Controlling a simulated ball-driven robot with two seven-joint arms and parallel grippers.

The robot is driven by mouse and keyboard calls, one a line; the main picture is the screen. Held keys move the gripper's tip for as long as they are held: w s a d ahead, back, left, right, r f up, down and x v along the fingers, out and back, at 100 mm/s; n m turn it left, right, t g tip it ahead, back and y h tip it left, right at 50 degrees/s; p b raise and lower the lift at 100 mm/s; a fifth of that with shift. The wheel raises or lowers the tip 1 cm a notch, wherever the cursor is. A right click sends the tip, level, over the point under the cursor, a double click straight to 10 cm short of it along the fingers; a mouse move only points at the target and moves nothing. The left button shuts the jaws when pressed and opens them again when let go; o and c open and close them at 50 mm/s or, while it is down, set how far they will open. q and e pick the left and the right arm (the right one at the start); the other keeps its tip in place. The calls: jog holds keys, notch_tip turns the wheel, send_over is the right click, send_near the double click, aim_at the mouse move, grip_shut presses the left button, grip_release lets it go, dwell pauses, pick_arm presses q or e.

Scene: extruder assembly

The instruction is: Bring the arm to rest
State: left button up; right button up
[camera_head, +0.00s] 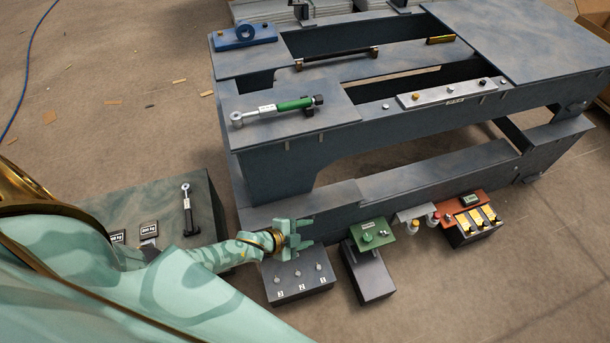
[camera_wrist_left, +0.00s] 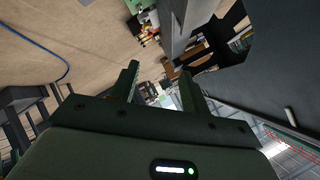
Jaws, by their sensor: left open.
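My left arm comes in from the left in the head view. Its pale green gripper (camera_head: 308,234) is open and empty, with the fingers apart and pointing right. It shows above the grey box with several knobs (camera_head: 299,277), near the front lower beam of the large grey bench frame (camera_head: 345,203). I cannot tell its exact height above the box. In the left wrist view the two dark fingers (camera_wrist_left: 160,76) stand apart with nothing between them. My right gripper is in neither view.
A green-handled tool (camera_head: 285,105) lies on the bench frame. A green block on a dark stand (camera_head: 374,233) and a red block with yellow parts (camera_head: 470,211) stand right of the gripper. A dark green table (camera_head: 205,205) holds another tool (camera_head: 187,208). Floor is clear at front right.

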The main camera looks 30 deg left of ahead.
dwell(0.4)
pick_arm(q)
jog(key=s+a+f+n+g+y, duration=0.35)
jog(key=s+f, duration=0.25)
jog(key=s, duration=0.3)
jog(key=s+a+f+n+g+y, duration=0.25)
jog(key=s+f+n, duration=0.2)
jog(key=s, duration=0.45)
jog(key=s+d+f+n+g, duration=0.1)
jog(key=s+g, duration=0.1)
jog(key=s, duration=1.1)
jog(key=s+d+f+n+g+p, duration=0.1)
jog(key=s+g, duration=0.1)
jog(key=s, duration=1.1)
jog(key=shift+d+f+n+h, duration=0.35)
jog(key=shift+n+h, duration=0.05)
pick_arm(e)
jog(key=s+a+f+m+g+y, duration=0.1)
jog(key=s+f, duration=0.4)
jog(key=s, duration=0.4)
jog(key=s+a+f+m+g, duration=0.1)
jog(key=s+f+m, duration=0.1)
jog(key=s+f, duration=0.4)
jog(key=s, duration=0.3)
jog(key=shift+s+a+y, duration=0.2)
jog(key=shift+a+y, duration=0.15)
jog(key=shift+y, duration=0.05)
pick_arm(q)
jog(key=shift+w, duration=0.1)
